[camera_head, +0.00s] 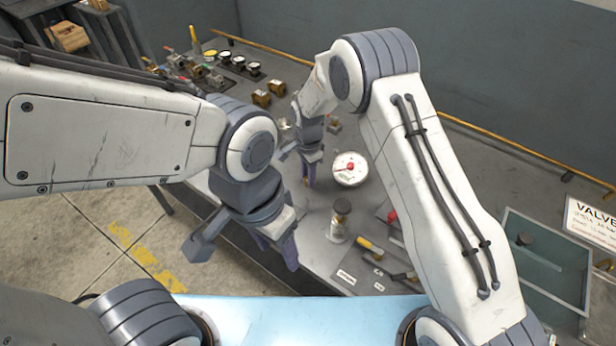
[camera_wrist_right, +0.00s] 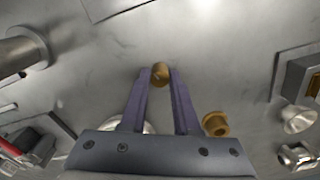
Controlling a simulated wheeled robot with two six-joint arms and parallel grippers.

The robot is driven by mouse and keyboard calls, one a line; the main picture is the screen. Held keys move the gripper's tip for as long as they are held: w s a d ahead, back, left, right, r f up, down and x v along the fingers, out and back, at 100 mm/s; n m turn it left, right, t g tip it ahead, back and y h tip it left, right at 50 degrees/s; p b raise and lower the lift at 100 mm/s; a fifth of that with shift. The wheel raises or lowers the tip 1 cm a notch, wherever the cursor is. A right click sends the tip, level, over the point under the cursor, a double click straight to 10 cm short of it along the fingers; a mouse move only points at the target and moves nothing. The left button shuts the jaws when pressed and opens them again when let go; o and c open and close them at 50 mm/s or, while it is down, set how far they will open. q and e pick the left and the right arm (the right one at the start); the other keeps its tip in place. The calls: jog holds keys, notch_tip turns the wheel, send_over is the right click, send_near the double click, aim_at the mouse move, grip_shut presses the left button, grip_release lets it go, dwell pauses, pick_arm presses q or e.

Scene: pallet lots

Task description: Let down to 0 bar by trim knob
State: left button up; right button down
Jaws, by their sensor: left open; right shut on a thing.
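A round white pressure gauge (camera_head: 350,168) with a red mark at its centre stands on the grey bench, right of my right gripper in the head view. Its reading is too small to tell. My right gripper (camera_head: 299,168) points down at the bench beside it. In the right wrist view, my right gripper (camera_wrist_right: 160,80) is shut on a small brass knob (camera_wrist_right: 160,72), which looks like the trim knob. In the head view this knob is hidden. My left gripper (camera_head: 243,250) is open and empty at the bench's front edge.
A brass fitting (camera_wrist_right: 216,124) lies close to the right finger. Small gauges (camera_head: 239,63) and brass blocks (camera_head: 262,98) stand at the back.

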jog(key=n, duration=0.3)
jog(key=shift+n+b, duration=0.35)
jog(key=shift+n, duration=0.05)
jog(key=n, duration=0.3)
jog(key=shift+n+b, duration=0.3)
jog(key=n, duration=0.3)
jog(key=shift+n, duration=0.3)
jog(key=n, duration=0.3)
jog(key=shift+n+b, duration=0.3)
jog(key=shift+b, duration=0.05)
jog(key=n, duration=0.3)
jog(key=shift+n, duration=0.3)
jog(key=n, duration=0.3)
jog(key=shift+n, duration=0.4)
jog(key=n, duration=0.4)
jog(key=shift+b, duration=0.35)
jog(key=shift+n, duration=1.8)
jog(key=shift+w+r, duration=0.1)
